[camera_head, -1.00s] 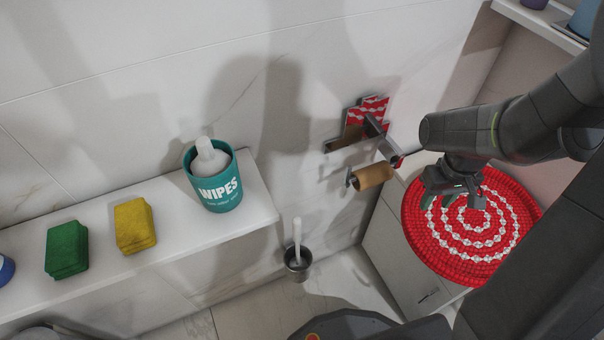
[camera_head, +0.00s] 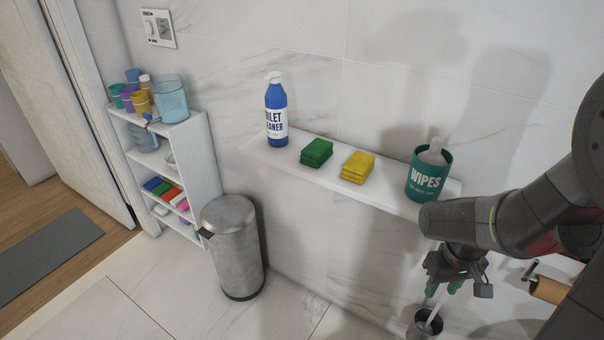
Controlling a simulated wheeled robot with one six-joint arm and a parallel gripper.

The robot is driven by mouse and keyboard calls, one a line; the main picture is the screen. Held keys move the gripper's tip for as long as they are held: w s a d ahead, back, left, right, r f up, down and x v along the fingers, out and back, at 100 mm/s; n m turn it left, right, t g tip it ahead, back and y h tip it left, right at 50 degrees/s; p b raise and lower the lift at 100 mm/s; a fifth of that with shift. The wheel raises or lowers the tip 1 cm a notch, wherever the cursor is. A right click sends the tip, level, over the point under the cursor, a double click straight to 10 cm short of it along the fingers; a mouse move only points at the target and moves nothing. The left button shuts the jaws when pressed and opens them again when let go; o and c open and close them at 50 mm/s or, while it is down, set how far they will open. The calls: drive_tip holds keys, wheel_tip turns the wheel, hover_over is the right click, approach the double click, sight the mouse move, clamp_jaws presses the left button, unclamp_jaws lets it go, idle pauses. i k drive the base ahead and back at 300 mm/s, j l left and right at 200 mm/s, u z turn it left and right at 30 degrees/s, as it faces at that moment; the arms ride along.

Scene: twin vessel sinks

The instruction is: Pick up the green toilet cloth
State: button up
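The green toilet cloth (camera_head: 316,152) is a folded stack lying on the white wall ledge, between the blue toilet cleaner bottle (camera_head: 276,115) and the yellow cloth (camera_head: 357,167). My gripper (camera_head: 446,287) points down at the lower right, in front of the ledge's right end. Its two greenish fingertips stand apart with nothing seen between them. It is well to the right of the green cloth and not touching it.
A teal wipes tub (camera_head: 428,180) stands on the ledge (camera_head: 390,200) near my arm. A toilet brush holder (camera_head: 424,325) is below my gripper, with a paper roll (camera_head: 548,290) to the right. A metal bin (camera_head: 234,250) and white shelf (camera_head: 200,150) stand left.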

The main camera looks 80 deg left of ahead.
sight(315, 155)
drive_tip(key=j+u, duration=0.1)
drive_tip(key=u, duration=0.35)
drive_tip(key=j+u, duration=0.1)
drive_tip(key=u, duration=0.4)
drive_tip(key=i+u, duration=0.1)
drive_tip(key=u, duration=0.35)
drive_tip(key=j+u, duration=0.1)
drive_tip(key=u, duration=0.35)
drive_tip(key=i+l, duration=0.05)
